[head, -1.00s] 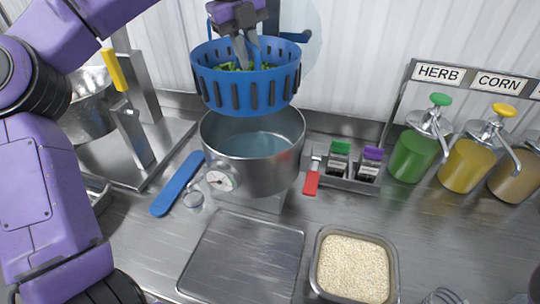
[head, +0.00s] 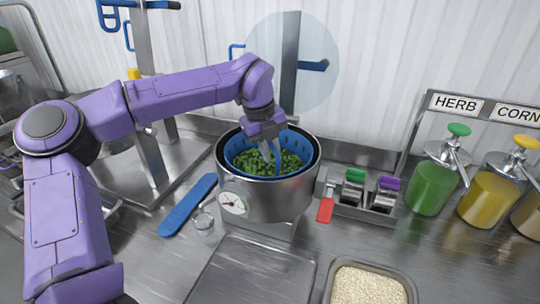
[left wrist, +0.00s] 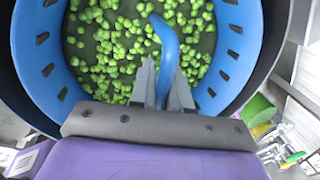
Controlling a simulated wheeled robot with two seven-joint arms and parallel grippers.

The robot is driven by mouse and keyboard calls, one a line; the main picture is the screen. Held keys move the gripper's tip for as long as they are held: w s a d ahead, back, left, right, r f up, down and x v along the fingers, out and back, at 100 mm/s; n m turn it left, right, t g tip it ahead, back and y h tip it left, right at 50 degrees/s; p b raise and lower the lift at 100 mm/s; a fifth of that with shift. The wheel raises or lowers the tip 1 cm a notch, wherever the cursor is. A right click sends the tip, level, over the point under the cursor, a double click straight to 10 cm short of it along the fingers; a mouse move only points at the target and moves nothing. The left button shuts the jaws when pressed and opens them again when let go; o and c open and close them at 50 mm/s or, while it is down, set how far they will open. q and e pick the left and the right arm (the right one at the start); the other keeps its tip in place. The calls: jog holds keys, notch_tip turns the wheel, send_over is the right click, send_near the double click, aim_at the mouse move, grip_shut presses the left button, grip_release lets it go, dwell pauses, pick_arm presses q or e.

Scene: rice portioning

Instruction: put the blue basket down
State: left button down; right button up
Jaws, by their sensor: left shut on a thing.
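The blue basket (head: 239,160) sits inside the steel pot (head: 262,204), its rim at about the level of the pot's rim. It holds green peas (head: 285,162) and also fills the left wrist view (left wrist: 247,40). My left gripper (head: 272,150) is over the basket, its fingers shut on the basket's blue handle (left wrist: 167,50). The basket's lower part is hidden by the pot wall, so I cannot tell whether it touches the bottom. My right gripper is not in view.
A blue spatula-like tool (head: 188,205) and a small glass (head: 204,224) lie left of the pot. A rack with small jars (head: 354,187) stands to its right, then a green sauce pump bottle (head: 430,187). A rice tray (head: 330,283) and a flat steel plate (head: 250,275) are in front.

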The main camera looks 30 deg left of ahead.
pick_arm(q)
jog(key=shift+a+f, duration=0.15)
jog(key=shift+f, duration=0.8)
jog(key=c, duration=1.5)
grip_release()
jog(key=shift+f, duration=0.2)
jog(key=o, duration=0.4)
jog(key=shift+r, duration=0.1)
jog(key=b+v, duration=0.1)
jog(key=v, duration=1.1)
